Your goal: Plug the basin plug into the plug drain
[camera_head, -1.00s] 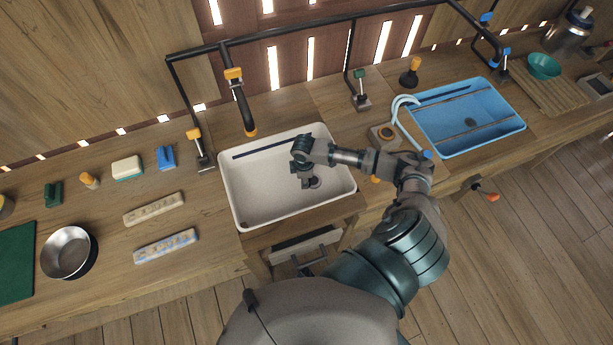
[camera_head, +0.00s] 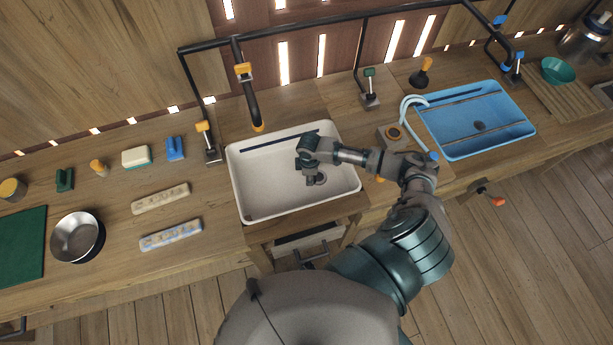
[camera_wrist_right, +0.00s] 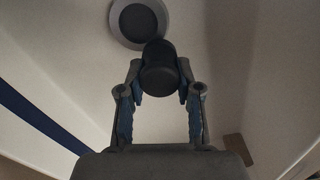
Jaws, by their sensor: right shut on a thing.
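The white basin (camera_head: 245,190) is set in the wooden counter. The plug drain (camera_head: 320,179) is in its floor, partly hidden by my right gripper (camera_head: 311,181), which reaches down into the basin. In the right wrist view the drain (camera_wrist_right: 138,20) is a round grey ring with a dark centre. My right gripper (camera_wrist_right: 160,82) is shut on the dark, rounded basin plug (camera_wrist_right: 160,66). The plug overlaps the drain's near edge in that view; I cannot tell the height between them. My left gripper is not in view.
A second, blue basin (camera_head: 462,147) lies to the right, with a pale tap (camera_head: 405,105) between the basins. Black pipes (camera_head: 300,34) run behind. A metal bowl (camera_head: 76,237) and sponges stand on the left counter. The white basin's left half is clear.

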